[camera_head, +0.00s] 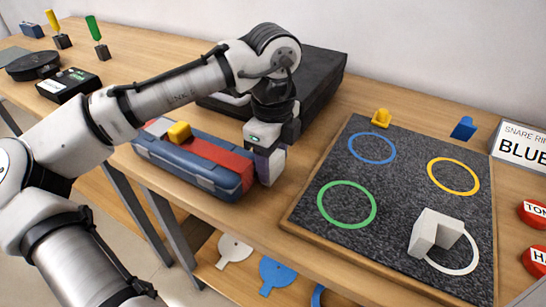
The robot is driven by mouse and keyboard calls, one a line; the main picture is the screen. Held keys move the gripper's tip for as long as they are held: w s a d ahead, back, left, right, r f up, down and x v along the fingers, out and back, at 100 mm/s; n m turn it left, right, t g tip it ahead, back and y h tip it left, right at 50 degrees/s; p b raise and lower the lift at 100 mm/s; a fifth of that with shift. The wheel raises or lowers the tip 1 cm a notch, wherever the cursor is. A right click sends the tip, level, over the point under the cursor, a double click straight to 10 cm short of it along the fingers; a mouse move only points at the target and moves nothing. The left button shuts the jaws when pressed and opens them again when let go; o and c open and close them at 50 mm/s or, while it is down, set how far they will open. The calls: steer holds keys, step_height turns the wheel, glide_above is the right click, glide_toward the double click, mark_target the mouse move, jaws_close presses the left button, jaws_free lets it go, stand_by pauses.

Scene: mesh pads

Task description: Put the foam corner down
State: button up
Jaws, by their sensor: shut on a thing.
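My gripper (265,150) points down beside the right end of a blue case (215,178) with a red band. It is shut on a pale grey piece (272,168), seemingly a foam corner, just right of the case. The jaws partly hide this piece, and I cannot tell whether it touches the case or the table. A similar pale, L-shaped foam block (430,229) rests on the dark mesh pad (400,185), over part of the white ring (465,262).
The pad also bears blue (358,136), yellow (433,163) and green (325,192) rings. Small yellow (381,118) and blue (463,127) pieces stand behind it. A black box (325,75) is behind my arm. A narrow strip of table lies between case and pad.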

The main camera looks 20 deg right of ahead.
mark_target(273, 157)
steer(key=o, duration=0.9)
step_height(273, 157, up, 12)
steer(key=shift+r+p, duration=0.1)
steer(key=shift+p, duration=0.7)
